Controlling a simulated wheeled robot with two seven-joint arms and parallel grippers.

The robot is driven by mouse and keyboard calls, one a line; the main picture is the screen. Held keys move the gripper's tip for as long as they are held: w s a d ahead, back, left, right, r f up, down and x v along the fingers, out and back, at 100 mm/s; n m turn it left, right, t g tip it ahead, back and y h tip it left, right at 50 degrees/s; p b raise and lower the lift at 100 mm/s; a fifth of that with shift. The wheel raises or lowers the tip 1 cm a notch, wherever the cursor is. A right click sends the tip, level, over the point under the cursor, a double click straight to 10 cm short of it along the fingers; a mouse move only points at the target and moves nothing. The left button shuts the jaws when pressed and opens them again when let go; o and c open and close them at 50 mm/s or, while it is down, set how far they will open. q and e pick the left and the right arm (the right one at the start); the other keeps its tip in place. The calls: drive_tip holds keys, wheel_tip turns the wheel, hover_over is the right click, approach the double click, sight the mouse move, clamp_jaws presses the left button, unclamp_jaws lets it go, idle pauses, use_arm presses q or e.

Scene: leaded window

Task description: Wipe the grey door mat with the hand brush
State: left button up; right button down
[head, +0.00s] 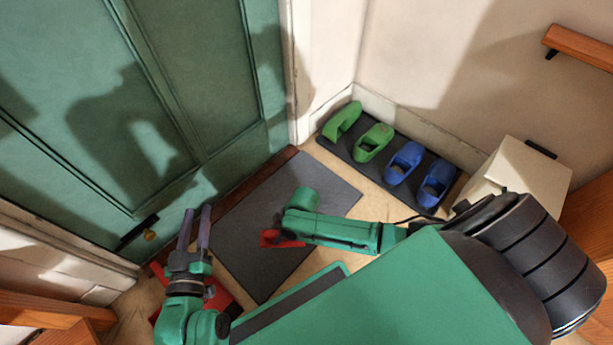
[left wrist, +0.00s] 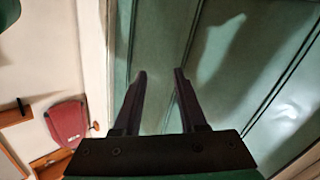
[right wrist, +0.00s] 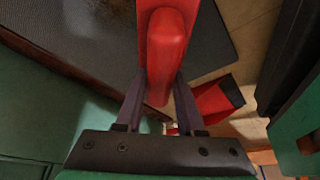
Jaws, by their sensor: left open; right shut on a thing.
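The dark grey door mat (head: 245,225) lies on the floor in front of the green door; its edge also shows in the right wrist view (right wrist: 85,15). The red hand brush (head: 270,239) is over the mat's middle, partly hidden by my right arm. My right gripper (right wrist: 160,85) is shut on the brush's red handle (right wrist: 165,45). The bristles are hidden, so I cannot tell whether they touch the mat. My left gripper (head: 198,212) is open and empty, raised near the door, left of the mat; its two fingers stand apart in the left wrist view (left wrist: 160,78).
A red object, perhaps a dustpan (head: 220,298), lies behind my left arm. A dark tray (head: 340,147) holds green shoes (head: 374,142) and blue shoes (head: 404,163). A cream box (head: 520,180) stands at right. The door handle (head: 150,235) is near my left gripper.

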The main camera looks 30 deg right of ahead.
drive_tip(key=shift+r+p, duration=0.4)
use_arm(q)
drive_tip(key=s+f+g+p, duration=0.1)
drive_tip(key=s+f+g, duration=0.3)
drive_tip(key=s+f, duration=0.4)
drive_tip(key=shift+d+f+y, duration=0.3)
drive_tip(key=shift+f, duration=0.25)
use_arm(e)
drive_tip(key=shift+r, duration=0.5)
